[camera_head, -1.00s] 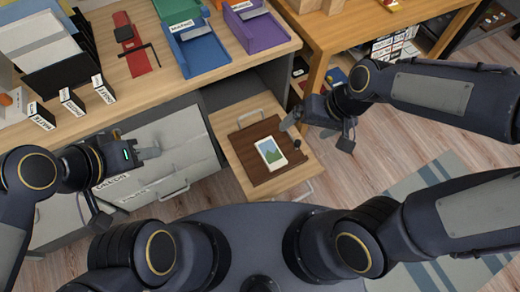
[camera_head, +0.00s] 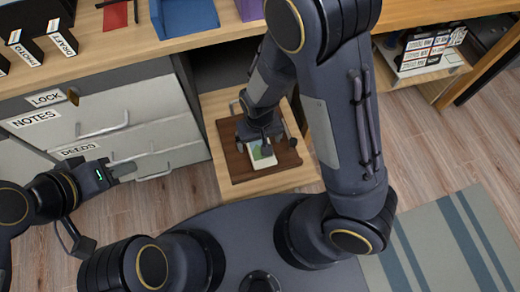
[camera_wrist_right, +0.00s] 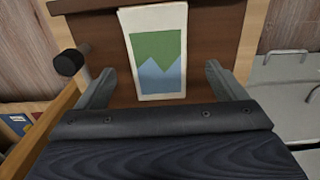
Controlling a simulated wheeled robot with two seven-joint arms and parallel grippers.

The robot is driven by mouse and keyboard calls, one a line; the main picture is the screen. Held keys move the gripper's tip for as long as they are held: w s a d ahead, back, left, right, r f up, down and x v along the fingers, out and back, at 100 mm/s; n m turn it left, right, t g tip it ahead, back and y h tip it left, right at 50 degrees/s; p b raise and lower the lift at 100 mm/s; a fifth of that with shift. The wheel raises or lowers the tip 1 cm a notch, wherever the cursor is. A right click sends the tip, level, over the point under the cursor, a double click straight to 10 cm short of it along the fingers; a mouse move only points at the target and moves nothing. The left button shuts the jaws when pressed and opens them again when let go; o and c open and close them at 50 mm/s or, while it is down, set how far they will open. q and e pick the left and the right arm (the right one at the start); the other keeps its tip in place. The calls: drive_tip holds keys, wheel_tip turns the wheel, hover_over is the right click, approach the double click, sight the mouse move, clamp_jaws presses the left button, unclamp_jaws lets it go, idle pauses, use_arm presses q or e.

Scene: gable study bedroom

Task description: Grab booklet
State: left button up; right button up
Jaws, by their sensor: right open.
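In the right wrist view the booklet (camera_wrist_right: 157,50) lies between and beyond the two open fingers of my right gripper (camera_wrist_right: 152,85), with nothing held. My left gripper (camera_head: 122,172) is at the left, in front of the cabinet drawers; its finger opening is unclear.
A dark knob (camera_wrist_right: 68,62) shows beside the tray. Open floor lies to the right, with a striped rug (camera_head: 450,245).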

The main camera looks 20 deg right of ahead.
sight(259, 162)
wheel_tip(259, 162, down, 4)
drive_tip(key=shift+d+r+b, duration=0.1)
drive_tip(key=shift+b, duration=0.6)
drive_tip(key=shift+r, duration=0.1)
drive_tip(key=c, duration=1.1)
